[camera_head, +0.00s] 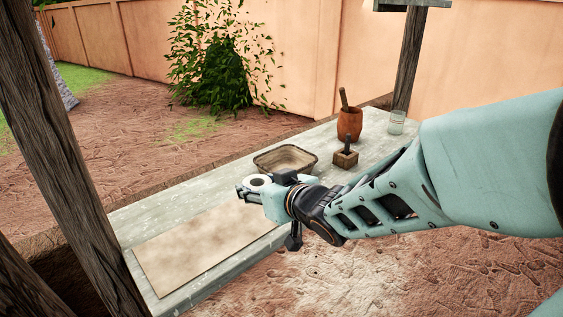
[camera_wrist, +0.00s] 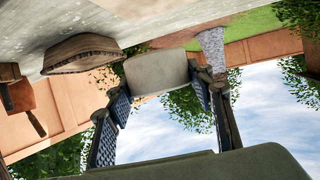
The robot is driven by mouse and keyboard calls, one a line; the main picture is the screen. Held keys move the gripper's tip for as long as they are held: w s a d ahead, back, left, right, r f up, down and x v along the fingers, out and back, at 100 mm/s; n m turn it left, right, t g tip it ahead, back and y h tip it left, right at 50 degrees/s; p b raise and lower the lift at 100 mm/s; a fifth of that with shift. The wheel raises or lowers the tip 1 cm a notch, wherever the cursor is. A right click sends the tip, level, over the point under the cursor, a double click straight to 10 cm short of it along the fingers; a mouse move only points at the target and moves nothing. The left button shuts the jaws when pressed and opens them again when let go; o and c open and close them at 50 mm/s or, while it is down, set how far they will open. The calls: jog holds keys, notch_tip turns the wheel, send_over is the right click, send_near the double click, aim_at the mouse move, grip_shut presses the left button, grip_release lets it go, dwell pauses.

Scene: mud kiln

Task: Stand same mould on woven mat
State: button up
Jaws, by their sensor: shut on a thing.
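My gripper (camera_head: 262,188) is shut on a pale, round mould with a dark opening on top (camera_head: 257,180). In the wrist view the mould (camera_wrist: 156,80) is a beige-grey, slightly tapered body between the two finger pads (camera_wrist: 160,98). It looks roughly upright and is above the table near the far right corner of the mat; the exact gap below is hidden. The woven mat (camera_head: 195,245) is a flat beige rectangle on the near left part of the table, with nothing on it.
A shallow woven basket (camera_head: 286,158) stands just behind my gripper and also shows in the wrist view (camera_wrist: 82,54). A small wooden block with a dark handle (camera_head: 345,158), a clay pot with a pestle (camera_head: 350,122) and a glass jar (camera_head: 396,122) stand further right. A wooden post (camera_head: 60,165) rises at left.

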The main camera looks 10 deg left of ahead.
jog(key=b, duration=0.4)
send_over(239, 222)
jog(key=f, duration=0.6)
jog(key=shift+d, duration=0.25)
jog(key=f, duration=0.1)
jog(key=f+b, duration=0.1)
jog(key=f, duration=0.1)
jog(key=shift+a+f, duration=0.15)
jog(key=shift+a, duration=0.2)
jog(key=shift+f, duration=0.2)
jog(key=shift+f+b, duration=0.1)
jog(key=shift+b, duration=0.3)
jog(key=shift+f, duration=0.15)
jog(key=o, duration=1.3)
